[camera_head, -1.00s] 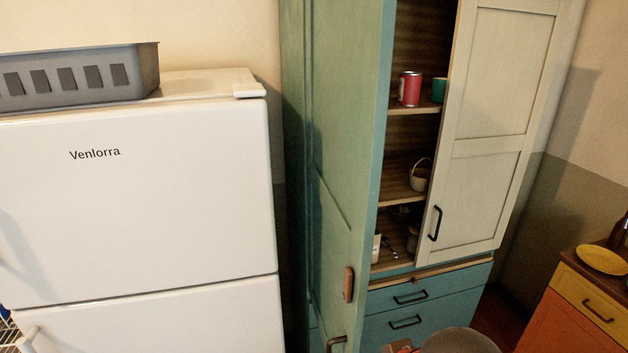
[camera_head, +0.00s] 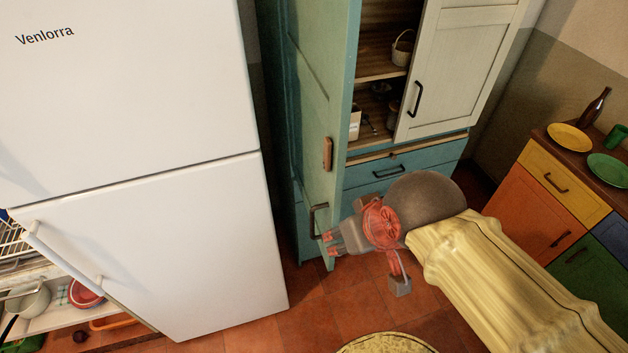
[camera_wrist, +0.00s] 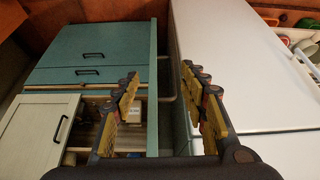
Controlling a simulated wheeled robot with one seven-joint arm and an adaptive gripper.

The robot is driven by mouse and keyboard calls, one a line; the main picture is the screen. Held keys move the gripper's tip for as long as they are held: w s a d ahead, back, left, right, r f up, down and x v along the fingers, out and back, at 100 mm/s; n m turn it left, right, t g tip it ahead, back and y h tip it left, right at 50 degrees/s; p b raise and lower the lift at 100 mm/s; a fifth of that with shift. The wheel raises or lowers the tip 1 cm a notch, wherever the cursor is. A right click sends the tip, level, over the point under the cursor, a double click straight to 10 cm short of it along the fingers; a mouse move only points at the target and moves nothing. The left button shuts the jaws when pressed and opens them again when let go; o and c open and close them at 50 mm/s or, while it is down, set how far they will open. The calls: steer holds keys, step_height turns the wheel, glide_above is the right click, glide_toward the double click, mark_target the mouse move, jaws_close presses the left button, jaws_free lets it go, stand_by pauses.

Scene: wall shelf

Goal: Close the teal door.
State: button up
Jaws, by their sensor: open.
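The teal door (camera_head: 312,75) is the left door of a tall cabinet and stands wide open, its free edge toward me. It has a dark handle (camera_head: 317,222) low down and a brown wooden piece (camera_head: 327,154) above that. My gripper (camera_head: 330,243) is open and empty, beside the lower end of the door near the handle. In the wrist view the teal door (camera_wrist: 153,100) runs between the two fingers of my gripper (camera_wrist: 160,82) as seen. I cannot tell whether they touch it.
A white fridge (camera_head: 130,100) stands close on the left of the door. The cream right door (camera_head: 455,75) of the cabinet is beside the open shelves. Teal drawers (camera_head: 370,175) are below. An orange and yellow counter (camera_head: 550,190) with plates stands at the right. Red floor tiles lie in front.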

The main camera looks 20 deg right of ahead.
steer(key=w+a+r+g+p, duration=0.1)
steer(key=a+p, duration=0.1)
steer(key=p, duration=0.1)
steer(key=w+a+r+n+g+p, duration=0.1)
steer(key=a+r+p, duration=0.1)
steer(key=a+p, duration=0.1)
steer(key=w+a+r+g+p, duration=0.1)
steer(key=a+p, duration=0.1)
steer(key=p, duration=0.3)
steer(key=shift+w+a+r+n+g, duration=0.15)
steer(key=shift+w+a+n+g, duration=0.1)
steer(key=shift+n+g, duration=0.15)
steer(key=c, duration=0.6)
steer(key=w+a+m+h+p, duration=0.1)
steer(key=m+p, duration=0.1)
steer(key=w+a+m+g+h+p, duration=0.1)
steer(key=m+p, duration=0.1)
steer(key=w+a+m+p, duration=0.1)
steer(key=a+m+p, duration=0.1)
steer(key=shift+w+r+g+h, duration=0.1)
steer(key=shift+g+h, duration=0.3)
jaws_close()
steer(key=w+d+f+m+h+p, duration=0.1)
steer(key=w+d+f+m+p, duration=0.2)
steer(key=d+f+m, duration=0.5)
steer(key=shift+w+d+f+m+h, duration=0.2)
steer(key=shift+f+m+h, duration=0.15)
steer(key=shift+m, duration=2.95)
